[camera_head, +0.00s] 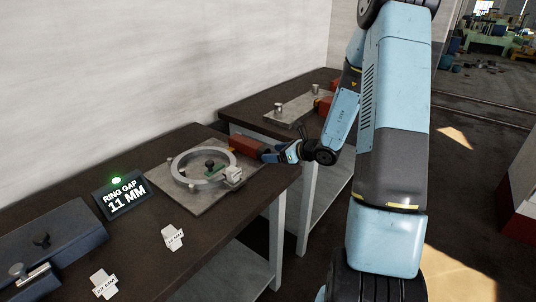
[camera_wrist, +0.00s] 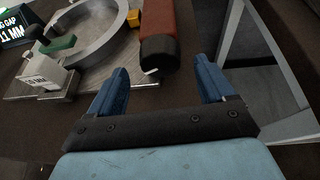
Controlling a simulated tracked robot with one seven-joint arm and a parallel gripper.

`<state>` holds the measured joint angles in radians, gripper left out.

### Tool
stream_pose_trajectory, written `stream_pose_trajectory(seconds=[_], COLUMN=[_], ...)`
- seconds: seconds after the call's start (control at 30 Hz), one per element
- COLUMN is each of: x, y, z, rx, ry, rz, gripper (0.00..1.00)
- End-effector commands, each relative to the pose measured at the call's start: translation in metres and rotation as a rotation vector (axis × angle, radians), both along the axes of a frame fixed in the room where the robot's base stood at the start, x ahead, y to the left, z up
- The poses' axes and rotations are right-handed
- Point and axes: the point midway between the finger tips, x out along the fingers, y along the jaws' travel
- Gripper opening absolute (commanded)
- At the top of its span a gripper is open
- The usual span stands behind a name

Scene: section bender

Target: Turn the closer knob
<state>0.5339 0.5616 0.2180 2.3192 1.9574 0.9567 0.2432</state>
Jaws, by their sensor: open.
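The bender's metal ring (camera_head: 200,166) sits on a grey plate (camera_head: 175,207). A red cylinder-like body (camera_head: 243,146) points from the ring toward my gripper; in the wrist view its dark rounded end (camera_wrist: 158,52) looks like a knob. No label shows that this is the closer knob. My gripper (camera_head: 273,154) is at that end in the head view.
A sign (camera_head: 122,196) reads "RING GAP 11 MM" under a green lamp. White gauge tags (camera_head: 173,237) lie on the bench. A dark box (camera_head: 45,250) with knobs is at lower left. A second bench (camera_head: 240,108) with a similar fixture stands behind.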

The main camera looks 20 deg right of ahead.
Motion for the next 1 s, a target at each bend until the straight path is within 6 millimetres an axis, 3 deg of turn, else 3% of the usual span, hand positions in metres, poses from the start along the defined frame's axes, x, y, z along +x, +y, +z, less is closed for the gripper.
stream_pose_trajectory(seconds=[0.2, 0.6, 1.0], x=[0.016, 0.020, 0.020], y=[0.014, 0.017, 0.017], z=[-0.009, -0.011, -0.011], rx=[0.000, -0.001, -0.001], ry=[0.001, 0.001, 0.001], rz=[0.000, 0.000, 0.000], gripper=[0.82, 0.82, 0.45])
